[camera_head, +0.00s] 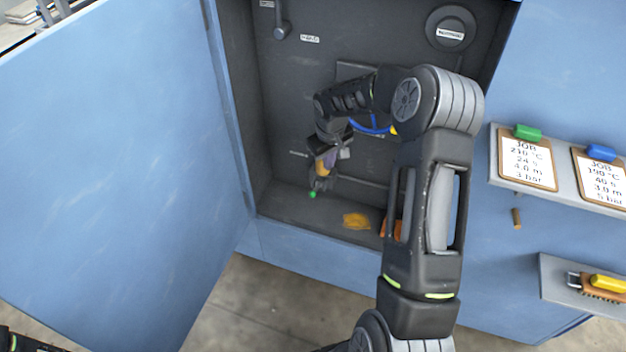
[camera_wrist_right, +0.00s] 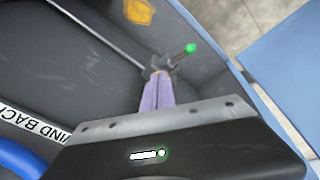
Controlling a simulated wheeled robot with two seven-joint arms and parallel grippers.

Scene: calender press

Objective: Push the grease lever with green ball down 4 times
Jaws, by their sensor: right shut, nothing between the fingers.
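The grease lever's green ball (camera_head: 312,194) is low inside the open cabinet, near its floor. In the right wrist view the green ball (camera_wrist_right: 190,48) sits at the end of a short rod, just past my fingertips. My right gripper (camera_head: 330,161) reaches into the cabinet from above, pointing down. Its purple-grey fingers are together and empty, and they also show in the right wrist view (camera_wrist_right: 158,78). The tips overlap the lever's mount in that view; I cannot tell if they touch it.
The blue cabinet door (camera_head: 120,150) stands open at the left. An orange grease patch (camera_head: 356,221) marks the cabinet floor. Clipboards (camera_head: 527,160) and a brush (camera_head: 603,287) sit on shelves at the right.

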